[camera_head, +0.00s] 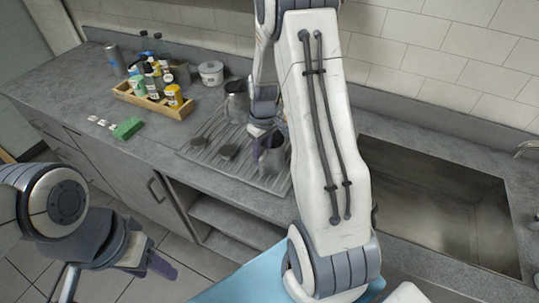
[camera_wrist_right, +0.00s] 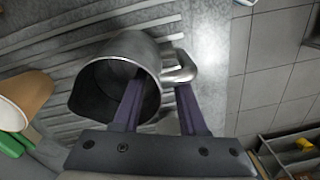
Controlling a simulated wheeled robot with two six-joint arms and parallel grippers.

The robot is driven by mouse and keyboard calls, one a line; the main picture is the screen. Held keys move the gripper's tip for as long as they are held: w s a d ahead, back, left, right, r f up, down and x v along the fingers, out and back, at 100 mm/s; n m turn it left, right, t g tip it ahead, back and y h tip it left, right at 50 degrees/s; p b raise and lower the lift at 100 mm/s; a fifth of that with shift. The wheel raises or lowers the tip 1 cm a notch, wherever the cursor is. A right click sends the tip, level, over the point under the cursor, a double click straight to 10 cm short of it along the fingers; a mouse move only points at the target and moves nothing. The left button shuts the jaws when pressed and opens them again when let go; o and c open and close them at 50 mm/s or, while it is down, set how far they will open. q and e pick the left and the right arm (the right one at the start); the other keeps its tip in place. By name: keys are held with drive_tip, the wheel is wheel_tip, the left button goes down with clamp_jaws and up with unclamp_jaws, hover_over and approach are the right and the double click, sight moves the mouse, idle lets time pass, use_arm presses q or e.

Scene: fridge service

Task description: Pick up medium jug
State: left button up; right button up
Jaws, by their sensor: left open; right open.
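A metal jug (camera_head: 273,160) stands on the ribbed draining area of the counter, partly hidden by my right arm. In the right wrist view the jug (camera_wrist_right: 118,52) shows its open mouth and a side handle (camera_wrist_right: 182,68). My right gripper (camera_wrist_right: 160,95) is open at the jug's rim. One purple finger overlaps the mouth and the other lies beside the handle, with the wall between them; contact cannot be told. A second metal jug (camera_head: 237,105) stands further back. My left gripper (camera_head: 150,262) is open and empty at the lower left, away from the counter.
A wooden crate (camera_head: 150,104) of bottles stands on the left counter, with a green sponge (camera_head: 127,128) in front. A white tub (camera_head: 211,73) is near the wall. Dark flat items lie on the ribbed drainer (camera_head: 262,180). A sink (camera_head: 440,205) is at right.

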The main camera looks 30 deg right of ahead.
wheel_tip(320, 180, down, 2)
clamp_jaws()
idle(1.6)
